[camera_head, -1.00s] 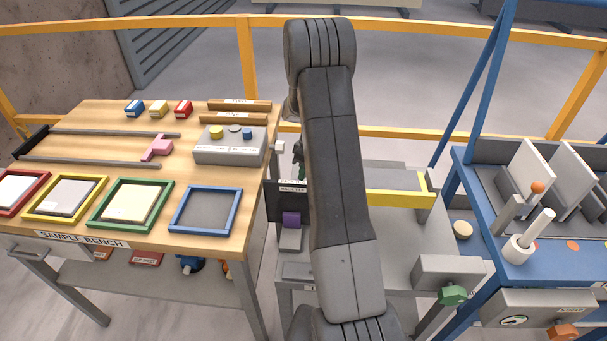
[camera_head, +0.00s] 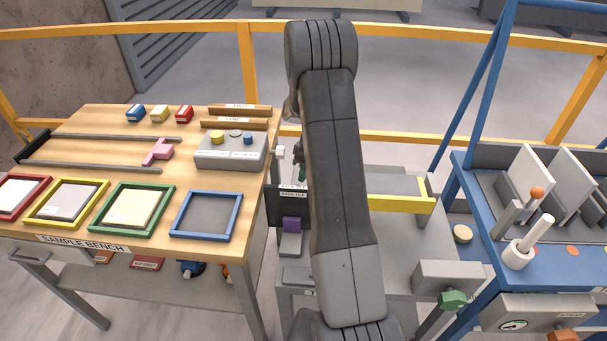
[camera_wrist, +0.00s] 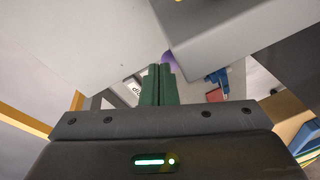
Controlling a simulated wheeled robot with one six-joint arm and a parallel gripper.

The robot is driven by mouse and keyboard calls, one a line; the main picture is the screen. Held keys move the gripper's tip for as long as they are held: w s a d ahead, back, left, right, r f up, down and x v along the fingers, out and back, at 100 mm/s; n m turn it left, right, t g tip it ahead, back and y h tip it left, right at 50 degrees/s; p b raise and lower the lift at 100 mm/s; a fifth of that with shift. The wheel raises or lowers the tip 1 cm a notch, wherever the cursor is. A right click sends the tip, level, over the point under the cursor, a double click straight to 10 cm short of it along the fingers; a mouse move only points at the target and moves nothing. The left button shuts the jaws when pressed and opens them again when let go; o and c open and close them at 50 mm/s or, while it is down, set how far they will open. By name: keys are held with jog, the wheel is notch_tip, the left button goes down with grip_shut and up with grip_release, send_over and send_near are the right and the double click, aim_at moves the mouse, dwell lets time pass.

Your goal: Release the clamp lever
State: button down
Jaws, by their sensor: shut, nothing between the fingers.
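No lever in view is marked clearly as the clamp lever. A grey lever with an orange knob (camera_head: 537,192) stands upright at the rack on the right. A purple block (camera_head: 291,224) sits on a grey mount by a dark panel, left of my arm; part of it shows just beyond my fingertips in the wrist view (camera_wrist: 169,60). My gripper's green fingers (camera_wrist: 160,70) are shut together and empty. In the head view my arm hides most of the gripper; a bit of green shows above the purple block. I cannot tell whether the fingers touch anything.
The sample bench (camera_head: 100,222) with coloured frames stands on the left. A grey table with a yellow bar (camera_head: 400,204) lies behind and right of my arm. A green knob (camera_head: 453,300) is at its front right. The blue rack (camera_head: 480,230) holds pale slabs. An orange railing (camera_head: 420,135) runs behind.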

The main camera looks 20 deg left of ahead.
jog(key=v, duration=1.3)
jog(key=shift+r+b, duration=0.4)
jog(key=shift+w+d, duration=0.1)
